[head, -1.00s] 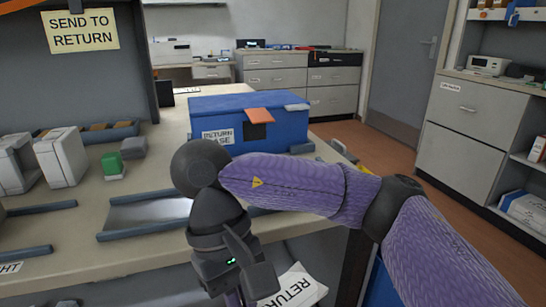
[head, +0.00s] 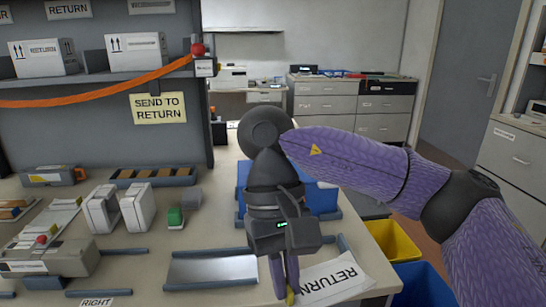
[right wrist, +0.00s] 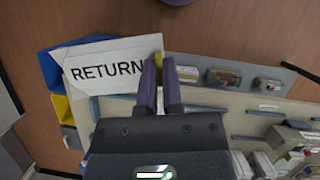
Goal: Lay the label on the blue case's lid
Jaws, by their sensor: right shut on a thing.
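The white label (head: 335,280) with the word RETURN is held in the air over the table's front right part. It also shows in the right wrist view (right wrist: 105,68). My right gripper (head: 288,292) points down and is shut on the label's edge, at a small yellow tab (right wrist: 159,55). The blue case (head: 323,199) stands on the table behind my right arm, which hides most of it, including most of its lid. The label is in front of the case and apart from it in the head view. My left gripper is out of view.
A grey tray (head: 212,269) lies left of the label. White cartridges (head: 135,208) and a green-topped block (head: 175,218) stand further left. A yellow bin (head: 394,240) and a blue bin (head: 424,283) stand beyond the table's right edge.

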